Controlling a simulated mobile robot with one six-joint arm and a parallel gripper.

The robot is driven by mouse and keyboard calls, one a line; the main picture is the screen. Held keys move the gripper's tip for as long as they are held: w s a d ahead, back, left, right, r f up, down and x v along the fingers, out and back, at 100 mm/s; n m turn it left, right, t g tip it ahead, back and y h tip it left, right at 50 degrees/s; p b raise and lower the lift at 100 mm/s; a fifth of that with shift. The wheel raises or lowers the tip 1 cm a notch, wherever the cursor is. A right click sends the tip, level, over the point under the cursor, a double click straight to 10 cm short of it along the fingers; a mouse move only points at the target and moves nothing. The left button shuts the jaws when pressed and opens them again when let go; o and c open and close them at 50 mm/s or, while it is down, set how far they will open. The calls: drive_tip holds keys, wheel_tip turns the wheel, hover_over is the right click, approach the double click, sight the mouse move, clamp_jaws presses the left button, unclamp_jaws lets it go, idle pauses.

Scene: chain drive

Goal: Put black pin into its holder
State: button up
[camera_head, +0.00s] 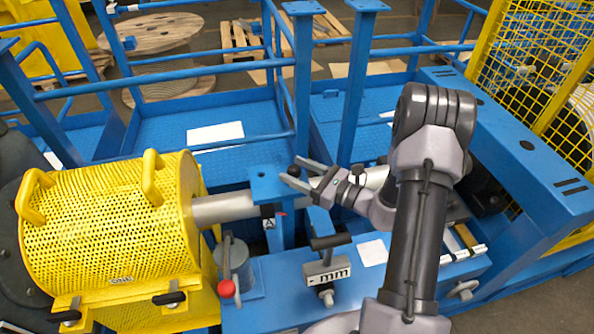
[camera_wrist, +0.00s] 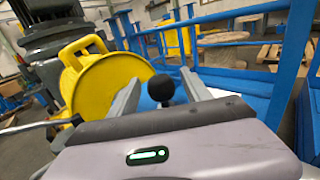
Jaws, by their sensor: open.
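The black pin (camera_head: 294,171) shows as a round black knob by the fingertips of my gripper (camera_head: 291,168). In the wrist view the pin's black ball head (camera_wrist: 161,88) is between the two grey fingers of my open gripper (camera_wrist: 161,76), with visible gaps on both sides. The lower part of the pin is hidden behind the gripper body. A blue post with a flat top plate (camera_head: 269,180) stands just left of the fingertips, with a tag "A" below it. I cannot tell which part is the pin's holder.
A yellow perforated guard (camera_head: 112,235) with a grey shaft (camera_head: 224,208) is at the left. A red-knobbed lever (camera_head: 227,288) and a black T-handle (camera_head: 330,241) stand in front. Blue railings (camera_head: 170,62) are behind, and a yellow mesh cage (camera_head: 540,70) is at the right.

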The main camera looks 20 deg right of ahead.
drive_tip(key=shift+r+p, duration=0.3)
drive_tip(key=shift+r, duration=0.1)
drive_tip(key=p+v, duration=0.2)
drive_tip(key=v, duration=0.9)
drive_tip(key=s+a+r+n+g, duration=0.4)
drive_tip(key=a+r+n+g, duration=0.15)
drive_tip(key=a+n, duration=0.35)
drive_tip(key=s+a+r+n+g, duration=0.45)
drive_tip(key=a+n+g, duration=0.2)
drive_tip(key=a, duration=0.35)
drive_tip(key=s+a+r+n+t+h+b, duration=0.1)
drive_tip(key=s+r+n+t+h, duration=0.1)
drive_tip(key=s+r+n+h, duration=0.5)
drive_tip(key=shift+s+a+r+n+t+h, duration=0.25)
drive_tip(key=shift+s+n+t+h, duration=0.25)
drive_tip(key=shift+n, duration=0.75)
